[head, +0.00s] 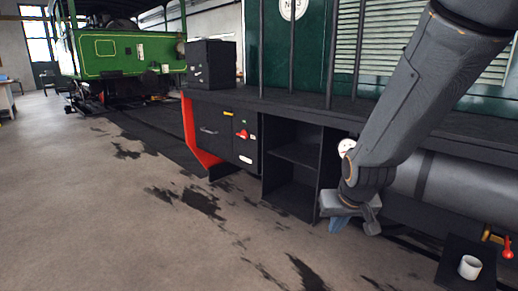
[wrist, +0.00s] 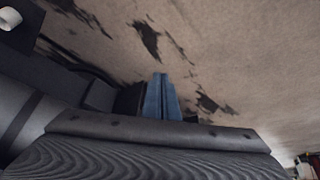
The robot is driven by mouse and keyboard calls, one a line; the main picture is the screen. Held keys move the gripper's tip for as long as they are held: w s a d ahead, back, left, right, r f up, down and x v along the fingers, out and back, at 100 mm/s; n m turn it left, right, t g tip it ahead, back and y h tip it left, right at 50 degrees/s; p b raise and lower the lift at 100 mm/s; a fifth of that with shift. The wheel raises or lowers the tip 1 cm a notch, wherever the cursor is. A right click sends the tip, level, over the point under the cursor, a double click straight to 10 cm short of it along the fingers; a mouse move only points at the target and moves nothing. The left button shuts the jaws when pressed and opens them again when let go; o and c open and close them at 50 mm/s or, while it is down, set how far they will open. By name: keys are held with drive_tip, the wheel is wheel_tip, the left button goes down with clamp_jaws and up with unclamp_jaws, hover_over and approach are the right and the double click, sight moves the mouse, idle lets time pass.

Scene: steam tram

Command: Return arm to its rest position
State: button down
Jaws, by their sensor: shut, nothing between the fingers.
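My gripper (head: 338,226) hangs at the end of my grey arm, to the right of the open black shelf box under the tram's running board. In the wrist view its two blue fingers (wrist: 160,98) lie together with no gap and hold nothing. Stained floor shows beyond the fingertips. My arm comes in from the top right of the head view and hides part of the tram's side behind it.
The dark green tram (head: 288,60) with its black running board (head: 290,104) stands close behind my arm. A white cup (head: 470,267) is on a black stand (head: 452,277) at the lower right. Floor at left is clear.

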drive_tip(key=s+a+r+n+g, duration=0.25)
drive_tip(key=s+a, duration=0.35)
drive_tip(key=s, duration=0.6)
drive_tip(key=s+a+r+n+g, duration=0.1)
drive_tip(key=s+a+r+g, duration=0.4)
drive_tip(key=s, duration=0.7)
drive_tip(key=d+r+m+t+p, duration=0.2)
drive_tip(key=d+r+p, duration=0.7)
drive_tip(key=p, duration=1.2)
drive_tip(key=shift+w+d+r+m+p, duration=0.3)
drive_tip(key=shift+r+m, duration=0.35)
drive_tip(key=shift+r, duration=0.6)
